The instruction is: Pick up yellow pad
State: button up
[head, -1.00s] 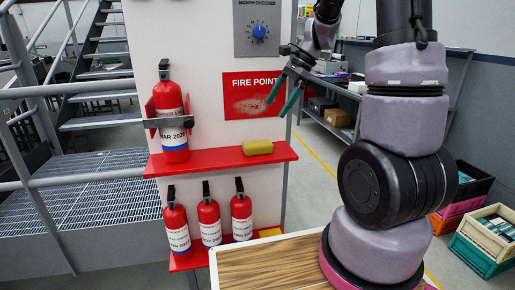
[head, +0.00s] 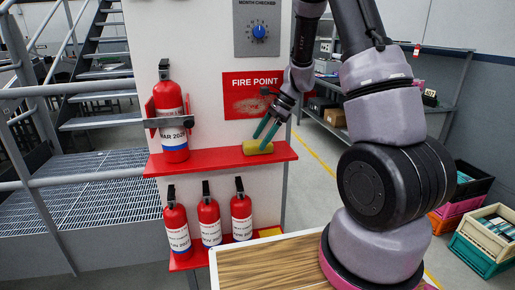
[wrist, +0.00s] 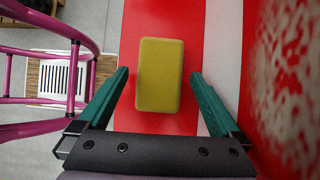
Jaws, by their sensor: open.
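The yellow pad (head: 257,147) lies on the right part of the upper red shelf (head: 222,158), below the fire point sign. In the wrist view the yellow pad (wrist: 160,75) sits upright in the picture, between and a little beyond the two green fingertips. My gripper (head: 265,133) is open and points down over the pad. In the wrist view my gripper (wrist: 160,82) has one finger on each side of the pad, with a gap on both sides. Nothing is held. In the head view the fingers cover a small part of the pad.
A red fire extinguisher (head: 172,115) stands in a bracket left on the same shelf. Several more extinguishers (head: 210,220) stand on the lower red shelf (head: 187,262). The fire point sign (head: 253,95) is on the panel close behind my gripper. The shelf between the bracketed extinguisher and pad is clear.

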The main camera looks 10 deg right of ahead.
jog(key=shift+x, duration=1.3)
jog(key=c, duration=1.3)
jog(key=shift+o, duration=0.2)
jog(key=shift+r, duration=0.1)
